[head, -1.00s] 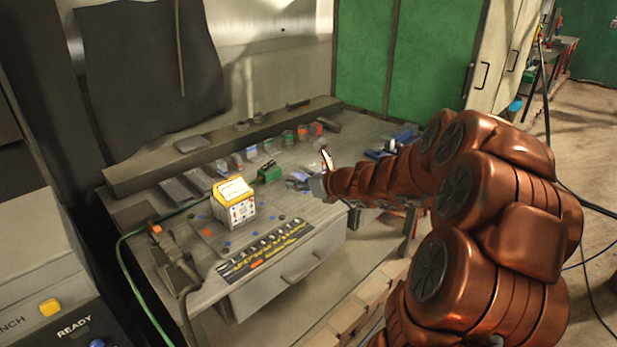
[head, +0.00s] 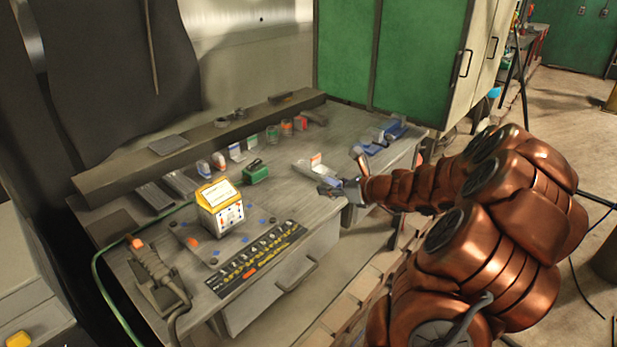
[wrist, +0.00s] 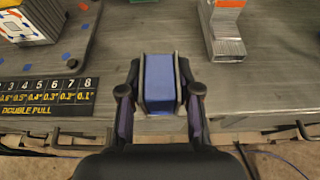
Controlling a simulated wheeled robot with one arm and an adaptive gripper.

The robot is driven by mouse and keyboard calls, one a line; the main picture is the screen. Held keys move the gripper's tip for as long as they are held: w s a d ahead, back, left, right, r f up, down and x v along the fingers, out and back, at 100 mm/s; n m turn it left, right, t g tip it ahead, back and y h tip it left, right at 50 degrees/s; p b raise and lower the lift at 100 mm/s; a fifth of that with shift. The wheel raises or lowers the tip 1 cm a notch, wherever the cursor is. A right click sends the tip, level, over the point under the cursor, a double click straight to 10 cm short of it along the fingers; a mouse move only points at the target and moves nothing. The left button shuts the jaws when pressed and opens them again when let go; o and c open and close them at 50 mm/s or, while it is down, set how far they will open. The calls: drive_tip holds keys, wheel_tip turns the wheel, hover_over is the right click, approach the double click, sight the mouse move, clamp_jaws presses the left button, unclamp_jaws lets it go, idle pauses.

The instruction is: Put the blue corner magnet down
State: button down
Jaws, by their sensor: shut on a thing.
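The blue corner magnet (wrist: 160,88) shows as a blue block between my gripper's fingers in the wrist view. My gripper (wrist: 160,92) is shut on it, with a grey finger pad at each side. The magnet appears over the front edge of the grey workbench (wrist: 120,60); I cannot tell whether it touches the top. In the head view my gripper (head: 338,189) is at the bench's front right edge, right of the printed pull chart (head: 255,258). The magnet is too small to make out clearly there.
A green block (head: 255,171) and a yellow-topped box (head: 221,208) stand to the left. Blue pieces (head: 372,149) lie at the right. Bare bench top shows between the chart and the holder.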

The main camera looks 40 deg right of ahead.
drive_tip(key=p, duration=0.2)
hover_over(310, 186)
drive_tip(key=shift+s+f, duration=0.1)
drive_tip(key=shift+f, duration=2.15)
drive_tip(key=shift+f, duration=0.2)
drive_tip(key=c, duration=1.1)
unclamp_jaws()
drive_tip(key=shift+r, duration=0.15)
drive_tip(key=b+v, duration=0.1)
drive_tip(key=v, duration=1)
drive_tip(key=shift+s, duration=0.1)
drive_tip(key=shift+s+r, duration=0.2)
drive_tip(key=shift+s, duration=0.2)
